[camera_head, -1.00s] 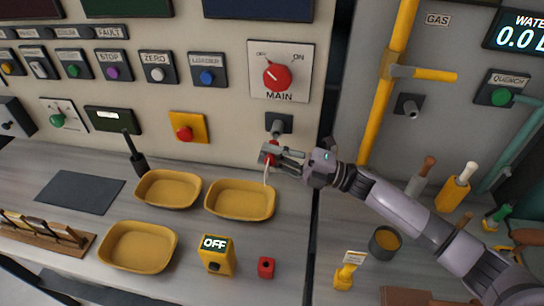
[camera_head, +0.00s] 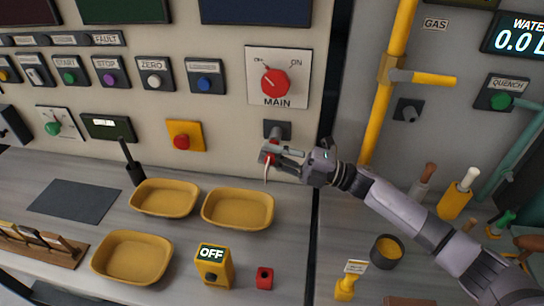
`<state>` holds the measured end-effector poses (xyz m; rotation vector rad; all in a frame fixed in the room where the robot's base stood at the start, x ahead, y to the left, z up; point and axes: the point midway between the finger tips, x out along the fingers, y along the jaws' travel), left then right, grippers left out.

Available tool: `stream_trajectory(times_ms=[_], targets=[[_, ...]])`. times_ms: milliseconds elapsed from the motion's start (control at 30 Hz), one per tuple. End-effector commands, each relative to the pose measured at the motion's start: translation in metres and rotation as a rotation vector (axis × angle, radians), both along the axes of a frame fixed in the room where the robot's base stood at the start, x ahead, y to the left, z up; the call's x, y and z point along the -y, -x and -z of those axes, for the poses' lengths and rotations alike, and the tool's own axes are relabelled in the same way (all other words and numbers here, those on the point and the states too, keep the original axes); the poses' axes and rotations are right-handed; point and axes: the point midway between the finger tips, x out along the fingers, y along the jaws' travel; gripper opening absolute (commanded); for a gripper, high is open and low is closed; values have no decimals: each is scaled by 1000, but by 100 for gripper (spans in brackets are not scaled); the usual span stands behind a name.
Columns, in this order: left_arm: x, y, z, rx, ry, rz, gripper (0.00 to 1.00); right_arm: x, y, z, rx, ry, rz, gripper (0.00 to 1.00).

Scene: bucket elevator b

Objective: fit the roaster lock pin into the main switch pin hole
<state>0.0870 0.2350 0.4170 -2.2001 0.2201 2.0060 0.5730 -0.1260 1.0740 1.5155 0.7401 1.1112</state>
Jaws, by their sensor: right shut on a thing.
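The main switch, a red knob (camera_head: 275,82) on a white plate marked OFF, ON and MAIN, is on the panel with its pointer toward OFF. Below it is a dark block with a grey stub (camera_head: 278,130); I cannot tell whether this is the pin hole. My right gripper (camera_head: 274,154) is shut on a small red piece (camera_head: 267,153), likely the lock pin, with a pale cord hanging from it. It is just below the stub, and the fingers hide part of the piece. My left gripper is not in view.
Yellow trays (camera_head: 238,209) stand on the counter below. A yellow OFF box (camera_head: 213,266) and a red block (camera_head: 264,278) are nearer the front. A yellow pipe (camera_head: 386,90) runs down right of the panel. A red button on a yellow plate (camera_head: 186,135) is to the left.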

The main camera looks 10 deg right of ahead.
Motion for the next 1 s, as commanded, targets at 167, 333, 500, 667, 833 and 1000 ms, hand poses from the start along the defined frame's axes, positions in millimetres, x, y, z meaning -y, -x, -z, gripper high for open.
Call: stream_trajectory(times_ms=[167,333,500,667,833,1000], targets=[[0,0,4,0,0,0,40,2,-4,0,1,-1,-1,0],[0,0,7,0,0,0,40,3,-8,0,0,-1,0,0],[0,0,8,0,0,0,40,4,-10,-1,0,-1,1,0],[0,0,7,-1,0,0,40,5,-10,-1,1,-1,2,20],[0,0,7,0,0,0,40,4,-10,-1,0,-1,1,31],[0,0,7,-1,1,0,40,4,-9,-1,0,0,0,37]])
